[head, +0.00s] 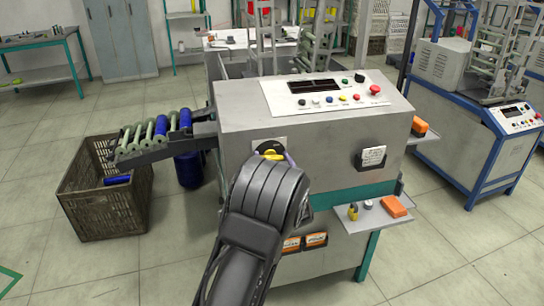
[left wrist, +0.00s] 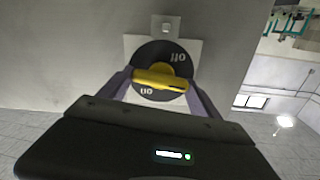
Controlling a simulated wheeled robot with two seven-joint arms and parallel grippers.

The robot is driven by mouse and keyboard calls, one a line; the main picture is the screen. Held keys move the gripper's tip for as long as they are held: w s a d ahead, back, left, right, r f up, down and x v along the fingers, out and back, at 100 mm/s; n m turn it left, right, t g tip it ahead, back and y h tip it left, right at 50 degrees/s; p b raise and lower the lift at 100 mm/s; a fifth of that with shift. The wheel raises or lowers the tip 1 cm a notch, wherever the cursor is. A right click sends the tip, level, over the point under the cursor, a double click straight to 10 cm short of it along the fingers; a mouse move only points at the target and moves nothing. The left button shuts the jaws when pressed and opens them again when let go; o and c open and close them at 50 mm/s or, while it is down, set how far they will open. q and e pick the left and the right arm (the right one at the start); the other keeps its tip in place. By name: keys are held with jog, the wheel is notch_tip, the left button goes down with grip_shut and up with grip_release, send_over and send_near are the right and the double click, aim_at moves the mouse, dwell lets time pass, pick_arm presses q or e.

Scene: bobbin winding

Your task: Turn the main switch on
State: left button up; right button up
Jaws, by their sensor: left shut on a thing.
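The main switch is on the front of the grey machine. In the left wrist view it is a black round dial (left wrist: 172,56) on a pale plate, marked "off" and "on" upside down, with a yellow handle (left wrist: 160,81) across it. The handle lies nearly level in that picture, slightly tilted. In the head view the yellow handle (head: 271,154) shows just above my left gripper (head: 282,157). My left gripper's two fingers (left wrist: 160,86) reach to both ends of the handle and are shut on it. My right gripper is in neither view.
The sloped control panel (head: 325,97) with coloured buttons is above the switch. A bobbin chute (head: 165,140) and a brown crate (head: 105,195) are at the left. A small shelf (head: 375,217) with an orange box sticks out at the lower right.

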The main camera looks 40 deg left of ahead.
pick_arm(q)
jog(key=m+p, duration=0.2)
jog(key=m, duration=0.1)
jog(key=shift+d+r, duration=0.1)
jog(key=m+p, duration=0.2)
jog(key=m, duration=0.3)
jog(key=shift+w+p, duration=0.1)
jog(key=shift+p, duration=0.25)
jog(key=m, duration=0.1)
jog(key=m+p, duration=0.1)
jog(key=m, duration=0.2)
jog(key=shift+d+f+p, duration=0.1)
jog(key=shift+f+p, duration=0.15)
jog(key=shift+p, duration=0.1)
jog(key=shift+f+m+p, duration=0.15)
jog(key=shift+m+p, duration=0.3)
jog(key=shift+m, duration=1.65)
jog(key=o, duration=1.4)
